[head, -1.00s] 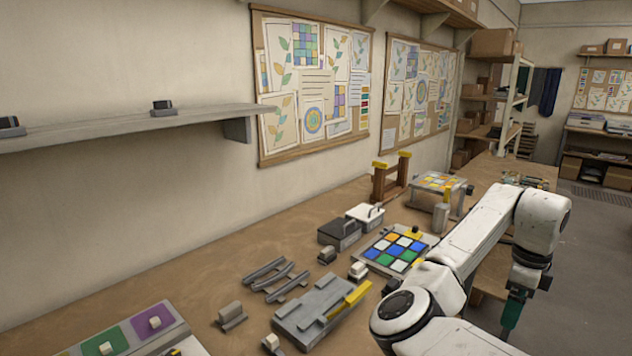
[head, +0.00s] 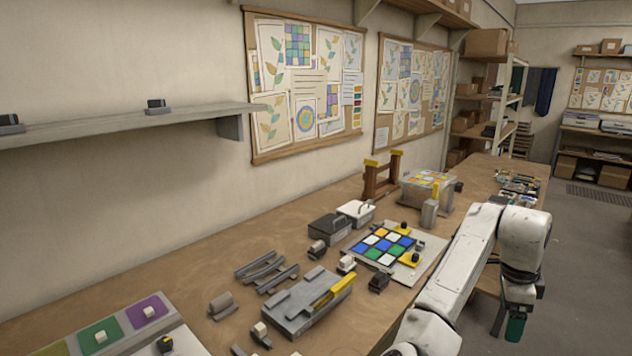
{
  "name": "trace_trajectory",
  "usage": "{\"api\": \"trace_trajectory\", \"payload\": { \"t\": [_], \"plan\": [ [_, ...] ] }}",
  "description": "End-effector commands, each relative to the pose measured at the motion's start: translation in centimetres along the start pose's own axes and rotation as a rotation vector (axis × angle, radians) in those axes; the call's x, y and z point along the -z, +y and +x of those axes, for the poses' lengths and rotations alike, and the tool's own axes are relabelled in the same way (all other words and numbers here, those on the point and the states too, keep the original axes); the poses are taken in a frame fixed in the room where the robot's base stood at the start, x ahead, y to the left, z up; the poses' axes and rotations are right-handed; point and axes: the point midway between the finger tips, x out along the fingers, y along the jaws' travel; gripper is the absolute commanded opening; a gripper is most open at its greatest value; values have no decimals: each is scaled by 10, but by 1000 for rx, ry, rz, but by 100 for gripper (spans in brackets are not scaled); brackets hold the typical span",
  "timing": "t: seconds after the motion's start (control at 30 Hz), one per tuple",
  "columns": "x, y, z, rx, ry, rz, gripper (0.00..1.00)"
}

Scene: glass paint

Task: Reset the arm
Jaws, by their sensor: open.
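My white arm reaches up from the bottom right and bends down at its elbow. My gripper (head: 508,322) hangs at its end over the floor, just off the bench's front edge. It is open and points down, with a dark green part at its tip. I see nothing clearly held in it. It is apart from everything on the bench (head: 180,268).
A board of coloured glass squares (head: 385,246) lies near the bench's front edge, left of my arm. A grey fixture with a yellow bar (head: 310,303), a black box (head: 329,227), a white box (head: 356,212) and a raised stand (head: 428,184) are around it. Floor at right is clear.

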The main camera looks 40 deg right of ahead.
Motion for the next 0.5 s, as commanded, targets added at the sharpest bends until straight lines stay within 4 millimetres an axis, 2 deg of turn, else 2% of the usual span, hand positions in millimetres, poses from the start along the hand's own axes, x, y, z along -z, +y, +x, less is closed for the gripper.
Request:
{"api": "trace_trajectory", "payload": {
  "t": [0.17, 0.27, 0.37, 0.5],
  "plan": [
    [-9, 10, 13, 66, 76, -225, 87],
    [-21, 18, 22, 114, 127, -424, 87],
    [-38, 30, 31, 158, 173, -651, 87],
    [-69, 57, 47, 203, 215, -989, 87]
  ]
}}
